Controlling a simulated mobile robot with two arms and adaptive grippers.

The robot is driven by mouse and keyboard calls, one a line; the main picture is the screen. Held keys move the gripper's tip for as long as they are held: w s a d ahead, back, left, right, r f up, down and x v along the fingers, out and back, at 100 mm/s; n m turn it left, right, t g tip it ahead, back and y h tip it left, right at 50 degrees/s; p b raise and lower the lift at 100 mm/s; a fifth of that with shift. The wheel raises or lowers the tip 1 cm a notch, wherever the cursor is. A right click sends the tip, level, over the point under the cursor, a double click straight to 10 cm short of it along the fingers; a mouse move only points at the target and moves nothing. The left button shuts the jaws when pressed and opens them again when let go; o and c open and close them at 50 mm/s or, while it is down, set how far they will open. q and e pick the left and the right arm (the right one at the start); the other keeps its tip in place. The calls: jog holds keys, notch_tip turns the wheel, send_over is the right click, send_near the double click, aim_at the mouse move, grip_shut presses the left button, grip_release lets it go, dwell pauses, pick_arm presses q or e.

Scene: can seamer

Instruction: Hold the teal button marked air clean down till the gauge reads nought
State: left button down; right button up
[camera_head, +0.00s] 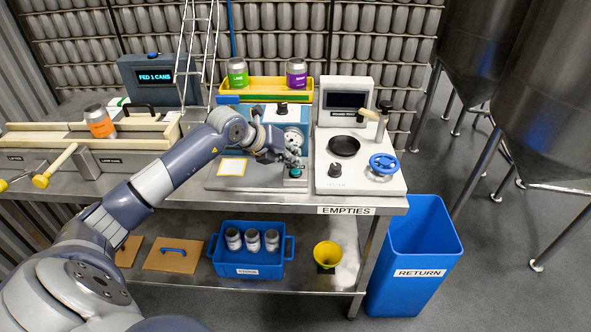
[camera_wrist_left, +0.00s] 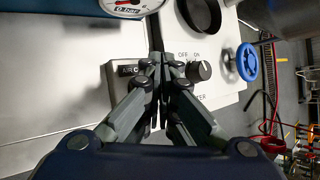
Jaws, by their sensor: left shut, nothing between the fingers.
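The teal button (camera_head: 295,173) is on a small grey block at the front of the blue-backed machine. My left gripper (camera_head: 291,161) is shut and empty, pointing down with its fingertips at or just above the button. I cannot tell whether they touch it or whether it is pressed. In the left wrist view the shut fingertips (camera_wrist_left: 161,58) cover the button, beside a partly hidden label starting "AIR C". The round gauge (camera_head: 293,139) stands behind the gripper. In the left wrist view the gauge (camera_wrist_left: 130,6) is cut off at the top; a "bar" readout shows, its needle position unclear.
Right of the button is a white machine (camera_head: 333,184) with a black round plate (camera_head: 344,146), a black knob and a blue handwheel (camera_head: 384,164). A yellow tray (camera_head: 266,87) with two cans stands behind. A blue return bin (camera_head: 421,240) is at right.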

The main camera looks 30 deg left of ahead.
aim_at(293, 169)
pick_arm(q)
jog(key=shift+r+p, duration=1.65)
jog(key=shift+r, duration=0.9)
